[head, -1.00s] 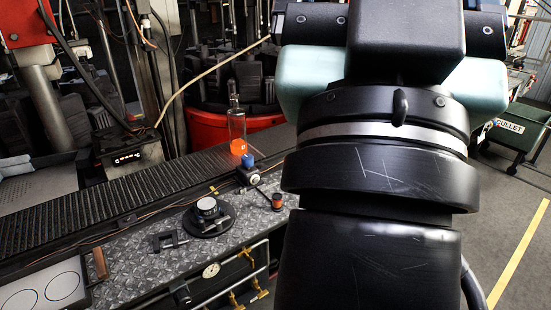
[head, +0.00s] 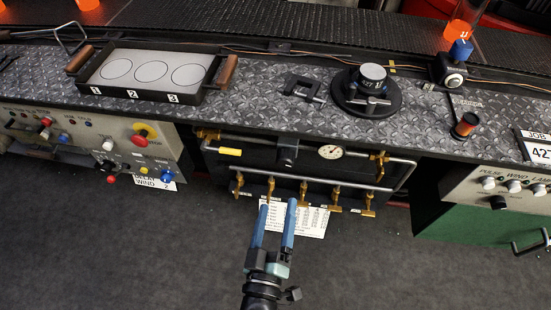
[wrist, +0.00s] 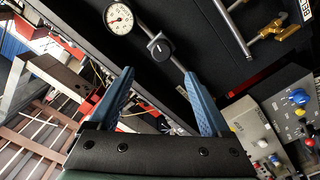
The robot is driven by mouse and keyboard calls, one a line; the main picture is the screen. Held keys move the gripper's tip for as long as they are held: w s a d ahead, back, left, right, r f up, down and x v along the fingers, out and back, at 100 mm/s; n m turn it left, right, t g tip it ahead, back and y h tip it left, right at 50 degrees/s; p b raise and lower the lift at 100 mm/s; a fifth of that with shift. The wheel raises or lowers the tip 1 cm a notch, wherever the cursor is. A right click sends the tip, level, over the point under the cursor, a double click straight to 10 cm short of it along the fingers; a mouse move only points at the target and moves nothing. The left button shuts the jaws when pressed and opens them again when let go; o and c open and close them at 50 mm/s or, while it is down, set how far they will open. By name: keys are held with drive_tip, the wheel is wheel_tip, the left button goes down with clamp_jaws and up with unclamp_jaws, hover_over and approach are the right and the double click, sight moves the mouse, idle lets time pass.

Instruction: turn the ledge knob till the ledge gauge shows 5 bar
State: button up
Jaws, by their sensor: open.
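The ledge gauge (head: 331,152) is a small round white dial on the pipework under the ledge's front edge. It also shows in the wrist view (wrist: 119,18), with a reddish needle too small to read against the scale. The ledge knob (head: 287,152) is black and sits on the pipe left of the gauge in the head view. In the wrist view the knob (wrist: 159,48) shows a pale mark on its face. My gripper (head: 278,204) is open and empty, below and in front of the knob. In the wrist view its blue fingers (wrist: 159,75) point toward the knob, apart from it.
Several brass valves (head: 303,193) hang from the lower pipe, near my fingers. A white printed sheet (head: 310,222) is behind them. Button panels stand at left (head: 95,150) and right (head: 505,190). A tray (head: 150,97) and a turntable (head: 366,95) sit on the ledge.

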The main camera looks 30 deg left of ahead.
sight(284, 165)
drive_tip(key=x, duration=1.2)
drive_tip(key=shift+w+a+f, duration=0.15)
drive_tip(key=shift+w+a, duration=0.05)
drive_tip(key=shift+w, duration=0.15)
clamp_jaws()
